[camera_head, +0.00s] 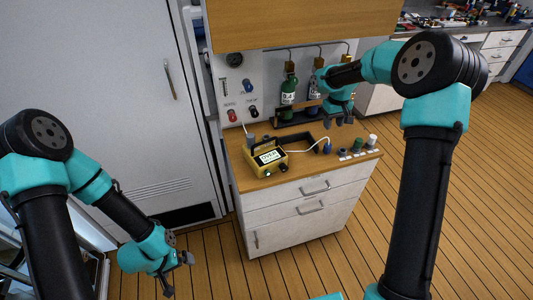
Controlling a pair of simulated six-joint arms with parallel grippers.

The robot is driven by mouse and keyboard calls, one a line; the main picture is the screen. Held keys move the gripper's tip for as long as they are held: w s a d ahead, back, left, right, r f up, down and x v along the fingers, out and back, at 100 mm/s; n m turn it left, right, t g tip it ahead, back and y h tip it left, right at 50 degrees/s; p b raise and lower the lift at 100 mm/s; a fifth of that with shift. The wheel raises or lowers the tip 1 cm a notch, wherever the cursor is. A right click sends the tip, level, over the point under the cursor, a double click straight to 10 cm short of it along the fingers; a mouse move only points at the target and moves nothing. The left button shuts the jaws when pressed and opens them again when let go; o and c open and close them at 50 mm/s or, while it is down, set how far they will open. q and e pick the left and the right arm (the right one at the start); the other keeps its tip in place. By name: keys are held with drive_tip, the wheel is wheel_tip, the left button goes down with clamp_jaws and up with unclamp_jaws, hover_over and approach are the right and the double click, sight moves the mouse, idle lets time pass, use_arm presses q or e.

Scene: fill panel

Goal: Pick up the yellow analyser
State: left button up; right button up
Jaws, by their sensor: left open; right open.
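The yellow analyser (267,157) is a small box with a lit display, sitting on the left part of the wooden counter top (309,172). A pale cable runs from near it to a blue fitting on the right. My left gripper (179,275) is open and empty, low over the floor in front of the door, left of and below the analyser. My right gripper (340,120) is open at the back right of the counter, above the top and apart from the analyser.
A green bottle (288,92) hangs at the back panel, with a second dark bottle (313,88) beside it. Several small caps stand at the counter's right edge. A wooden overhead cabinet (300,22) is above. White drawers (300,212) are below. The floor in front is clear.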

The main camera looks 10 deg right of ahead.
idle(0.6)
drive_tip(key=r+m+g, duration=0.2)
drive_tip(key=m, duration=1.4)
hover_over(269, 140)
drive_tip(key=w, duration=0.2)
drive_tip(key=shift+w+a+f+h, duration=0.1)
drive_tip(key=shift+w+a+h, duration=0.1)
drive_tip(key=shift+a+h, duration=0.15)
drive_tip(key=shift+x, duration=1.2)
drive_tip(key=shift+s+x, duration=0.15)
drive_tip(key=shift+x, duration=1.15)
drive_tip(key=shift+s+x, duration=0.15)
drive_tip(key=shift+x, duration=1.15)
drive_tip(key=shift+d, duration=0.15)
